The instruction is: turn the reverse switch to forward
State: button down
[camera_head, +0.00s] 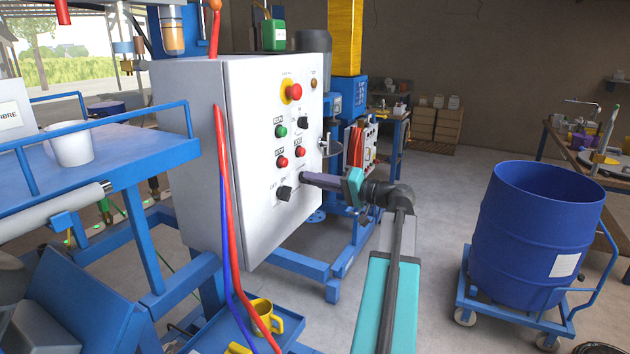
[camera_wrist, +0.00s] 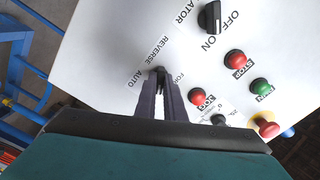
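The reverse switch (camera_wrist: 161,73) is a small black knob on the white control panel. In the wrist view it sits between my fingertips, with the printed words REVERSE and AUTO on its left and a partly covered word starting FO on its right. My gripper (camera_wrist: 161,84) has its two dark fingers close together on either side of the knob, with a narrow gap between them. In the head view my gripper (camera_head: 306,179) reaches the panel's lower right part from the right, and its tip hides the switch. Which way the knob points is hard to tell.
The panel box (camera_head: 250,215) also carries a black OFF/ON knob (camera_wrist: 210,17), a red stop button (camera_wrist: 235,58), a green button (camera_wrist: 260,86), a red jog button (camera_wrist: 197,97) and an emergency stop (camera_head: 293,91). A blue drum (camera_head: 535,230) stands on a trolley to the right.

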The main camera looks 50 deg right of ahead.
jog(key=shift+f+n+b, duration=0.2)
jog(key=shift+n+b, duration=0.3)
jog(key=shift+b, duration=0.7)
jog(key=n+b, duration=1)
jog(key=b, duration=0.8)
jog(key=shift+b, duration=0.3)
jog(key=shift+r+n, duration=0.15)
jog(key=shift+n, duration=0.35)
jog(key=c, duration=1.8)
grip_release()
jog(key=shift+c, duration=0.2)
jog(key=shift+s+d, duration=0.1)
jog(key=v, duration=1.3)
jog(key=shift+s, duration=0.35)
